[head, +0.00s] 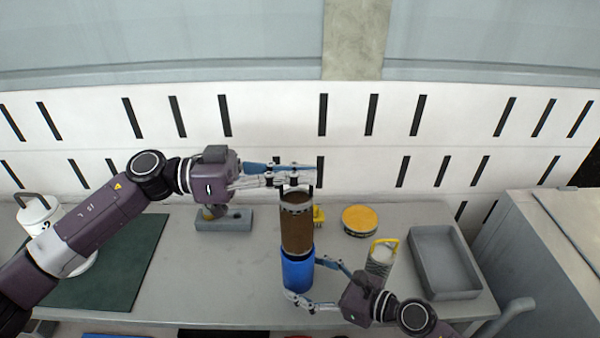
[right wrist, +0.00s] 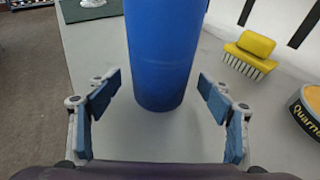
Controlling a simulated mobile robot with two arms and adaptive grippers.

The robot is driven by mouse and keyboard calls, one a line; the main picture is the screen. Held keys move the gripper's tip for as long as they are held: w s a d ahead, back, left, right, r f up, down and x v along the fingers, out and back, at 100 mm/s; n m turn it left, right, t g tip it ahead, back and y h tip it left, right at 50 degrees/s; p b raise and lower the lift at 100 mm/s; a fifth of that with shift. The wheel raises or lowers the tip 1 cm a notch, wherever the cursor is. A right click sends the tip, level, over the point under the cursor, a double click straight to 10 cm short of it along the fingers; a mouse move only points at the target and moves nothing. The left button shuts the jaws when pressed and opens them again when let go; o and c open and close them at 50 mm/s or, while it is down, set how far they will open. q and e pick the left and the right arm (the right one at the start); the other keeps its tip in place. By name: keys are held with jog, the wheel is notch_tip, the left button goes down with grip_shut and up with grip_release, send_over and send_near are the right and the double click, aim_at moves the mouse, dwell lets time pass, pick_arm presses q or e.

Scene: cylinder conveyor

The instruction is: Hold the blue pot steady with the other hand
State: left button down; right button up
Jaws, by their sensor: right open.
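The blue pot (head: 297,270) stands upright near the table's front edge; it also shows in the right wrist view (right wrist: 165,50). A brown cylinder (head: 297,232) with a grey band and a dark handle at its top is upright over the pot's mouth. Its lower end meets the pot's rim, and I cannot tell how deep it sits. My left gripper (head: 300,178) is shut on the handle at the cylinder's top. My right gripper (head: 304,279) is open with one finger on each side of the pot. The right wrist view shows gaps between both fingers and the pot.
A yellow brush (head: 319,215) and a yellow-topped tin (head: 360,221) stand behind. A yellow-handled container (head: 380,260) is close to my right gripper. A grey tray (head: 445,265) lies right; a grey block (head: 225,222), green mat (head: 115,265) and white canister (head: 38,215) are left.

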pick_arm(q)
jog(key=shift+r, duration=0.1)
pick_arm(e)
jog(key=v, duration=1)
jog(key=shift+s, duration=0.1)
pick_arm(q)
jog(key=shift+r+p, duration=0.25)
jog(key=shift+p, duration=0.05)
pick_arm(e)
jog(key=shift+s+d+r, duration=0.1)
jog(key=shift+r, duration=0.35)
pick_arm(q)
notch_tip(320, 180, up, 5)
jog(key=p, duration=0.5)
jog(key=shift+f+p, duration=0.2)
jog(key=shift+p, duration=0.1)
pick_arm(e)
notch_tip(320, 180, up, 6)
jog(key=shift+f, duration=0.2)
pick_arm(q)
jog(key=shift+f, duration=0.1)
